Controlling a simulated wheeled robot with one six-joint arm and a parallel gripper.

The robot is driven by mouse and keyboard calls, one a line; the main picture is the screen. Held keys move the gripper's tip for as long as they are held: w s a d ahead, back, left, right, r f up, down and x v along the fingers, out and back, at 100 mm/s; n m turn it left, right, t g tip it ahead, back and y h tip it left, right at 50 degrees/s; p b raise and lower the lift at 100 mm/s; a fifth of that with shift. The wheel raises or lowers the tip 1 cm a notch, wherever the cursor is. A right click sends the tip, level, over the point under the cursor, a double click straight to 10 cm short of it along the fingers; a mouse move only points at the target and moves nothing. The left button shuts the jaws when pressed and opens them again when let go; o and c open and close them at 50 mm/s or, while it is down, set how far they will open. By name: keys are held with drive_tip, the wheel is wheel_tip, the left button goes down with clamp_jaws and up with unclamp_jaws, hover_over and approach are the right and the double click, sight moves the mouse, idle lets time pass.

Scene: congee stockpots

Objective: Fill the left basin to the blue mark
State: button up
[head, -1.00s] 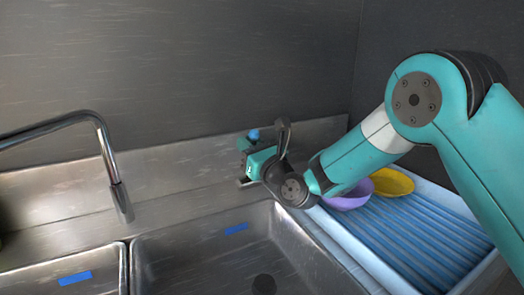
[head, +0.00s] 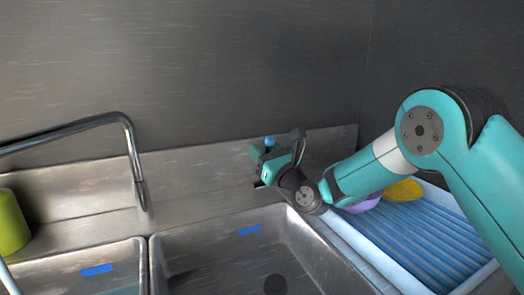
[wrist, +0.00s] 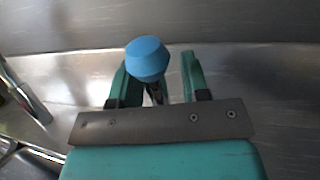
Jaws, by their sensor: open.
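The left basin (head: 40,272) shows at the lower left of the head view, cut off by the frame. Its blue mark (head: 97,270) is on the back wall; its floor is out of view. The chrome spout (head: 133,150) hangs near the divider between the basins, with no stream visible. My gripper (head: 265,168) is at the back ledge behind the right basin. In the wrist view my gripper (wrist: 155,75) is open, with one finger on each side of a blue knob (wrist: 147,58). I cannot tell whether the fingers touch it.
The right basin (head: 190,250) has its own blue mark (head: 250,230) and a drain. A green container (head: 10,222) stands at the left on the ledge. A ribbed blue rack (head: 420,235) at the right holds a purple bowl (head: 362,204) and a yellow bowl (head: 404,190).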

drive_tip(key=shift+r, duration=0.15)
wheel_tip(320, 180, up, 20)
drive_tip(key=p, duration=0.4)
